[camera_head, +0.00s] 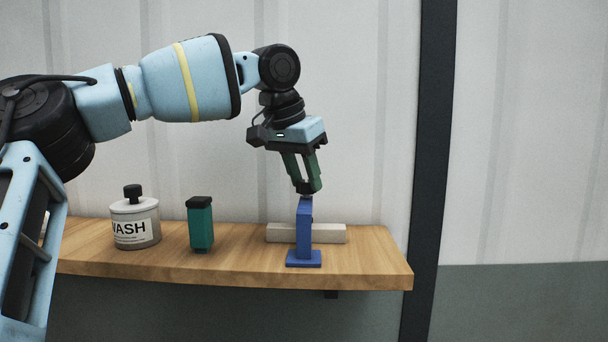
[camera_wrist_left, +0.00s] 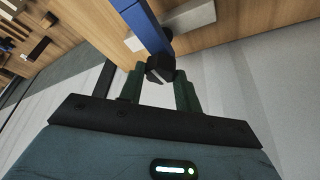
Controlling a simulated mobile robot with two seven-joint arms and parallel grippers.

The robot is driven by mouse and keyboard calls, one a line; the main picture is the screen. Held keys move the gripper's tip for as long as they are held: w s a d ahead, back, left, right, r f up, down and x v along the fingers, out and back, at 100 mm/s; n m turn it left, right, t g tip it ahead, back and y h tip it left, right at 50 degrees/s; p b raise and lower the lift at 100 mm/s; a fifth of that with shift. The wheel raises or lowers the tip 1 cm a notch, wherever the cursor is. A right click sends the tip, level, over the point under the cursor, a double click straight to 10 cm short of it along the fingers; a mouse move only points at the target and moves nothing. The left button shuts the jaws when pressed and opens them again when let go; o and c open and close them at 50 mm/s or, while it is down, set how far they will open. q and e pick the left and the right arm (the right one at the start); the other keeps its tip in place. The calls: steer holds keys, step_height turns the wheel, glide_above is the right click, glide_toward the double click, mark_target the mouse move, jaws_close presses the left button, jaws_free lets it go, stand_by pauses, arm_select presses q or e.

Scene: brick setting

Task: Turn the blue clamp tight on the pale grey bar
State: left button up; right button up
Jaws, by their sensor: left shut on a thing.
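The blue clamp (camera_head: 304,228) stands upright on the wooden shelf, its flat foot toward the front edge. The pale grey bar (camera_head: 333,234) lies crosswise behind the clamp's upright and shows on both sides of it. My left gripper (camera_head: 307,188) points down at the clamp's top, shut on its dark knob. In the left wrist view the knob (camera_wrist_left: 160,68) sits between the fingertips, with the blue clamp (camera_wrist_left: 143,25) beyond it and the bar (camera_wrist_left: 200,16) passing behind. The contact between clamp and bar is hidden. My right gripper is not in view.
On the wooden shelf (camera_head: 365,262), a white wash bottle (camera_head: 137,232) with a black cap and a teal container (camera_head: 201,227) with a dark lid stand left of the clamp. A dark post (camera_head: 428,160) rises right of the shelf. The shelf's right end is clear.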

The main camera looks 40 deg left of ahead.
arm_select(q)
steer(key=shift+m, duration=0.3)
steer(key=shift+m+h, duration=0.5)
steer(key=shift+m, duration=0.4)
steer(key=m+h, duration=0.1)
steer(key=m, duration=0.2)
steer(key=shift+w+a+m, duration=0.1)
steer(key=shift+a+m, duration=0.05)
steer(key=shift+m, duration=0.15)
steer(key=m, duration=0.2)
steer(key=m+g+h+b, duration=0.1)
steer(key=m, duration=0.1)
steer(key=shift+w+m+g+h, duration=0.1)
steer(key=shift+m+g+h, duration=0.2)
steer(key=shift+a+m, duration=0.1)
steer(key=shift+m, duration=0.6)
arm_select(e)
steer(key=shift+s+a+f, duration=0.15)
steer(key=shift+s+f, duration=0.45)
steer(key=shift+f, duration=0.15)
arm_select(q)
steer(key=shift+g, duration=0.4)
steer(key=o, duration=1)
steer(key=shift+c, duration=0.2)
